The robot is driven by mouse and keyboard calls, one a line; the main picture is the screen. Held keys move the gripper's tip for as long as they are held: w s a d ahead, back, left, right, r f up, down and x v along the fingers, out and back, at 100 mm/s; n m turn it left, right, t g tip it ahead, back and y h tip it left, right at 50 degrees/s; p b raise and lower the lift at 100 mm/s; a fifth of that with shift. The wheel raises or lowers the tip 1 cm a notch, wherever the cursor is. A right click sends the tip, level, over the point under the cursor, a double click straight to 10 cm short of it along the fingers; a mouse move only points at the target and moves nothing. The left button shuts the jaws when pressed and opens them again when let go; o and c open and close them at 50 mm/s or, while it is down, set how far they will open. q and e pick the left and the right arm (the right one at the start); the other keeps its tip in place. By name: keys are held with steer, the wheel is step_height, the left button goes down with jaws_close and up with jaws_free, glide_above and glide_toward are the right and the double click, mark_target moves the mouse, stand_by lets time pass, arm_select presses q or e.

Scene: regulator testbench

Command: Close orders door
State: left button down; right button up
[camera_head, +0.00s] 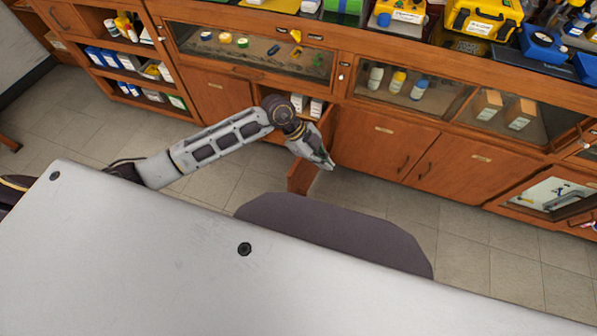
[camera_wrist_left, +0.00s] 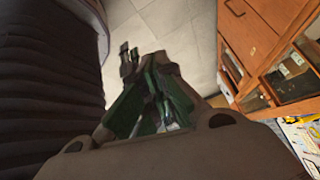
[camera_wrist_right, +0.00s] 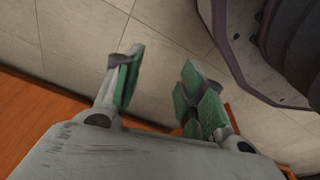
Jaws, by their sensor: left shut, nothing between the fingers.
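A wooden cabinet door (camera_head: 299,180) stands open, swung out from the lower cupboard in the middle of the head view. I cannot read a label on it. White boxes or binders (camera_head: 316,107) show inside the cupboard opening. My left gripper (camera_head: 328,165) is shut and empty, in front of the opening and overlapping the open door; I cannot tell whether it touches it. Its fingers also show in the left wrist view (camera_wrist_left: 143,60). My right gripper (camera_wrist_right: 160,80) is open and empty above the tiled floor, with orange wood close behind it.
Closed wooden doors (camera_head: 383,145) lie right of the opening. An open shelf (camera_head: 125,60) with bottles and boxes is at left. Glass-fronted drawers (camera_head: 250,50) and a cluttered counter (camera_head: 480,25) are above. The tiled floor (camera_head: 240,170) is clear.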

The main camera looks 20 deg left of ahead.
arm_select(q)
steer(key=a+f+n+y, duration=0.1)
steer(key=a+f+y, duration=0.2)
steer(key=a, duration=0.4)
steer(key=shift+w+a+y, duration=0.25)
steer(key=shift+w+y, duration=0.05)
steer(key=shift+w, duration=0.05)
arm_select(e)
steer(key=shift+s+d+f, duration=0.1)
steer(key=shift+s+f, duration=0.25)
steer(key=shift+f, duration=0.2)
steer(key=shift+s+d+f, duration=0.1)
steer(key=shift+s+f, duration=0.2)
steer(key=shift+f, duration=0.25)
arm_select(q)
steer(key=shift+f, duration=0.1)
steer(key=b+x, duration=0.2)
steer(key=x, duration=0.8)
steer(key=a, duration=0.4)
steer(key=shift+w, duration=0.15)
arm_select(e)
step_height(320, 180, up, 6)
steer(key=w+a, duration=0.1)
steer(key=a, duration=0.1)
steer(key=shift+w+a+r, duration=0.2)
steer(key=shift+w+a, duration=0.15)
arm_select(q)
steer(key=shift+a, duration=0.15)
